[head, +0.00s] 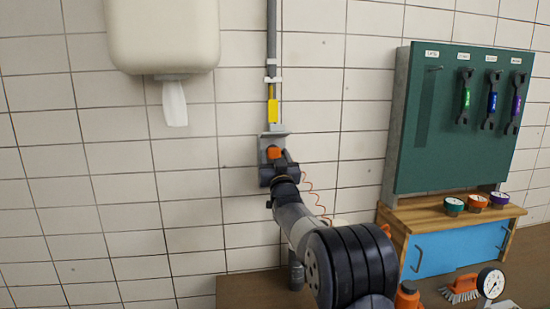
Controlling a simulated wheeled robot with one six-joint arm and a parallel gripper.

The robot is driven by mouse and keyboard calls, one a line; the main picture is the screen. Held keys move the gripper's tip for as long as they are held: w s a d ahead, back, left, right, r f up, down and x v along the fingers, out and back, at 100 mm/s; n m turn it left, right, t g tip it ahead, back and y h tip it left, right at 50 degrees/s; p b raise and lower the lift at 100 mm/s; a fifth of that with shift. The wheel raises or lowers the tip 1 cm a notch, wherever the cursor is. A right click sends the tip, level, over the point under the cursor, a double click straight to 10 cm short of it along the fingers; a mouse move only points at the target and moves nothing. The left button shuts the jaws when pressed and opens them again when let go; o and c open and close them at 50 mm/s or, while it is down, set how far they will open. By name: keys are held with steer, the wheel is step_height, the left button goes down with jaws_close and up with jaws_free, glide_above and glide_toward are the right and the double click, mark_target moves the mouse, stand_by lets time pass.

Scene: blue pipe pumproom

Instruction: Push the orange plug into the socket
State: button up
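The orange plug (274,153) shows at the wall, just beyond my gripper (281,164). The dark fingers are around its near end and appear shut on it. A thin orange coiled cord (311,190) hangs to the right of the gripper. The grey socket box (264,143) is fixed to the tiled wall under a small grey hood, at the foot of a conduit. The plug overlaps the front of the socket. My gripper and arm hide the lower part of the socket, so I cannot tell how deep the plug sits.
A conduit (271,45) with a yellow tag (273,111) runs up the wall. A paper dispenser (163,35) hangs upper left. At right, a green tool board (465,120) stands above a wooden cabinet with gauges. A brush (461,290) lies on the bench. The wall left of my arm is clear.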

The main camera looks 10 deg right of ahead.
steer(key=shift+o, duration=0.7)
steer(key=shift+s+f, duration=0.15)
steer(key=shift+s, duration=0.05)
steer(key=b+v, duration=0.5)
steer(key=v, duration=0.5)
steer(key=shift+s, duration=0.15)
